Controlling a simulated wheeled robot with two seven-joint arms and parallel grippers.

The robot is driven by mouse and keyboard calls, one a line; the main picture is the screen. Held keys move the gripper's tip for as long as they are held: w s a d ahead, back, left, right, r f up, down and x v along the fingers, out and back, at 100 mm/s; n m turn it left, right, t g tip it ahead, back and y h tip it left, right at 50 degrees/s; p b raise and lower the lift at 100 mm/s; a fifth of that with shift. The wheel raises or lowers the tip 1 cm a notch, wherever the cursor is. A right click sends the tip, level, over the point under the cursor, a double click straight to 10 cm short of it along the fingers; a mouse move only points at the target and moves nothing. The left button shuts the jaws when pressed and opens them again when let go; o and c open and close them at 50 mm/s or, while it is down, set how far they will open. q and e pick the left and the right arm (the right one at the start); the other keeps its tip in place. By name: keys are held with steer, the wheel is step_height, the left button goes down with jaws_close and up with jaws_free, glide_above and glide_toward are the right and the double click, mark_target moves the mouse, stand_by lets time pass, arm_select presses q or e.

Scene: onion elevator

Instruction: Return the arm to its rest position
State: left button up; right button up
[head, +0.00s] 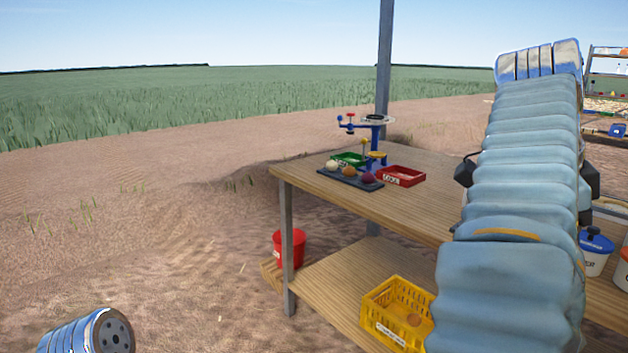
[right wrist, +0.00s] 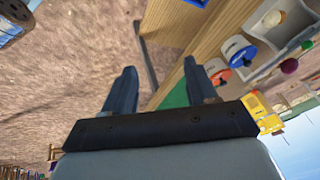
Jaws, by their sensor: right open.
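My right arm (head: 520,190) rises in a pale blue sleeve across the right side of the head view, in front of the wooden table. Dark parts stick out on both sides of it; its fingertips are hidden there. In the right wrist view my right gripper (right wrist: 162,85) is open, its two dark fingers wide apart with nothing held between them. Ground, a table edge and a green patch show beyond the fingers. A stub of my left arm (head: 90,334) with a round end face shows at the lower left of the head view; no left fingers are visible.
A yellow crate (head: 385,318) sits on the lower shelf. A red bucket (head: 289,248) stands behind a leg. Left ground is clear.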

steer(key=w+d+f+n+t+y, duration=0.35)
steer(key=d+f, duration=0.65)
steer(key=d, duration=0.4)
steer(key=w+a+f+n+y, duration=0.2)
steer(key=w+f, duration=0.2)
steer(key=f, duration=0.7)
steer(key=w+a+f+n+y, duration=0.1)
steer(key=w+f+n+y, duration=0.2)
steer(key=f, duration=0.8)
steer(key=w+a+f+n, duration=0.1)
steer(key=a+f+n, duration=0.4)
steer(key=a+f, duration=1.25)
steer(key=s+a+f+n+g, duration=0.4)
steer(key=s+a+f+n, duration=0.2)
steer(key=s+a+f, duration=0.7)
steer(key=s+f, duration=0.2)
steer(key=s, duration=0.1)
steer(key=shift+s+a+f+n+y, duration=0.15)
steer(key=shift+s+a+n+y, duration=0.15)
steer(key=shift+a+n+y, duration=0.1)
